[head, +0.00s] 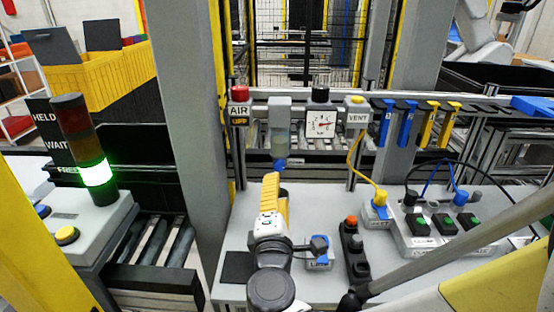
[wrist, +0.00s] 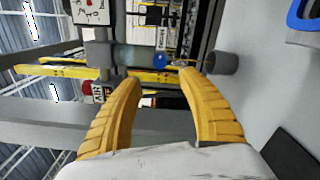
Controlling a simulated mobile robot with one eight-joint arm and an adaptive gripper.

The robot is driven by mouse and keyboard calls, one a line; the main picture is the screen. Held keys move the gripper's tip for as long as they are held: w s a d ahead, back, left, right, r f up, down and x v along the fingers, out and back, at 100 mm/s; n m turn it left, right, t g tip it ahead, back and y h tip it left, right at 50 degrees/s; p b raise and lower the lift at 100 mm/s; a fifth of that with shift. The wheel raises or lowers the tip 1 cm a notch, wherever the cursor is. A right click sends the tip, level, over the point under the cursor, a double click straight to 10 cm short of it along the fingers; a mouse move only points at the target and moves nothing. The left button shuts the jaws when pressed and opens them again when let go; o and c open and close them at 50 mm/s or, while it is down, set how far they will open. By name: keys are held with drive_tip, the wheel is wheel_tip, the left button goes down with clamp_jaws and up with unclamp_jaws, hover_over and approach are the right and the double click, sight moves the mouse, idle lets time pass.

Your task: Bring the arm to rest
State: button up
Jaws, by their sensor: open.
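My gripper (head: 272,180) stands over the grey table in the head view, its yellow fingers pointing toward the air fixtures at the back. In the wrist view the two yellow fingers (wrist: 161,78) are apart, with nothing held between them. Beyond them is a grey air unit with a clear bowl (head: 280,133) and a blue piece at its lower end (head: 280,164). In the head view the fingertips appear just below that blue piece; whether they touch cannot be told. My arm's white and dark links show behind the gripper.
The grey table (head: 240,238) carries a blue-topped box (head: 319,251), a black button strip (head: 354,252) and a switch panel (head: 440,230). A gauge (head: 320,124) and a red knob (head: 240,93) are on the rail. A stack light (head: 85,150) glows green at left.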

drive_tip(key=shift+s, duration=1)
drive_tip(key=s+d+f+m+g, duration=0.2)
drive_tip(key=d+m+g, duration=0.1)
drive_tip(key=d+m, duration=0.2)
drive_tip(key=s+d+f+m+g+h, duration=0.1)
drive_tip(key=s+d+f+m+g, duration=0.1)
drive_tip(key=d+m, duration=0.3)
drive_tip(key=s+d+f+m+g+h, duration=0.1)
drive_tip(key=s+d+m+g, duration=0.3)
drive_tip(key=d, duration=0.6)
drive_tip(key=shift+s+f+m, duration=0.2)
drive_tip(key=shift+f+m, duration=0.5)
drive_tip(key=shift+m, duration=0.2)
drive_tip(key=s+a+m+g+y, duration=0.1)
drive_tip(key=s+m+g+y, duration=0.1)
drive_tip(key=s+m, duration=0.3)
drive_tip(key=shift+s+y, duration=0.3)
drive_tip(key=shift+s, duration=0.4)
